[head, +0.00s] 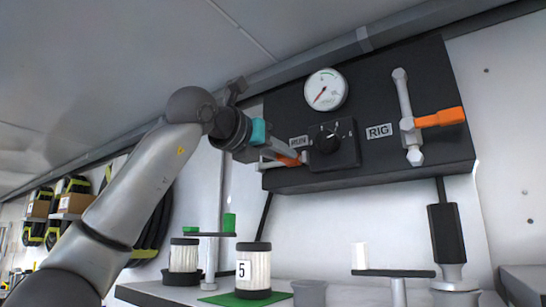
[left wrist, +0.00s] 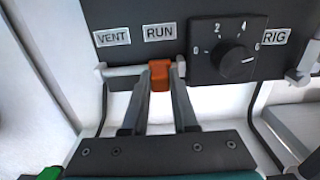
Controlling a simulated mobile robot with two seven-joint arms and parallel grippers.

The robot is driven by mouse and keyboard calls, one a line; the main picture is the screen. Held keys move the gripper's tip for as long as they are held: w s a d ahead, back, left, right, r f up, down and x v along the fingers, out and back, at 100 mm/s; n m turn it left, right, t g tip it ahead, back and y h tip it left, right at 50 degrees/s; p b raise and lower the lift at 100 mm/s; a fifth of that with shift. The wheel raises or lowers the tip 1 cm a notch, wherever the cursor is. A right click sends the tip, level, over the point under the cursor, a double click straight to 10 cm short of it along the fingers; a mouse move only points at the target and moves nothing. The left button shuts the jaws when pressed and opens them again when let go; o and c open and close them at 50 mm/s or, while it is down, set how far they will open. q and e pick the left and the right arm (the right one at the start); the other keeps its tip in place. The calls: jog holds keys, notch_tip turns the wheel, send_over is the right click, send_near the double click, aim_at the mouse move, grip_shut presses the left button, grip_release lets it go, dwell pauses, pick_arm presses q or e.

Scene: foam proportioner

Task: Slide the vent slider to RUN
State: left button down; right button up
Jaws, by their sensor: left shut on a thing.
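The vent slider is an orange block (left wrist: 160,75) on a pale horizontal rail (left wrist: 122,71), seen in the left wrist view. It sits below the RUN label (left wrist: 159,32), at the right part of the rail near the dial box. The VENT label (left wrist: 113,37) is to its left. My left gripper (left wrist: 161,84) is shut on the slider, one finger on each side. In the head view my left gripper (head: 284,155) reaches the panel's lower left, where orange shows at its fingertips. The VENT label is hidden there behind my wrist. My right gripper is not in view.
The black panel (head: 375,90) carries a gauge (head: 326,89), a dial knob (head: 327,142) right of the slider, and a valve with an orange handle (head: 438,117) by the RIG label (head: 379,131). A canister marked 5 (head: 253,268) stands on the counter below.

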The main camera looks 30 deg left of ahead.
pick_arm(q)
jog(key=c, duration=0.7)
grip_release()
jog(key=shift+d, duration=0.3)
jog(key=shift+a, duration=0.1)
jog(key=shift+s, duration=0.15)
jog(key=shift+s+a+b, duration=0.2)
jog(key=shift+s+b, duration=0.5)
jog(key=shift+s, duration=1.8)
jog(key=shift+s+a+b, duration=0.2)
jog(key=shift+s+b, duration=0.5)
jog(key=shift+s, duration=1.75)
jog(key=shift+s+a+b, duration=0.2)
jog(key=shift+s+b, duration=0.5)
jog(key=shift+s, duration=1.8)
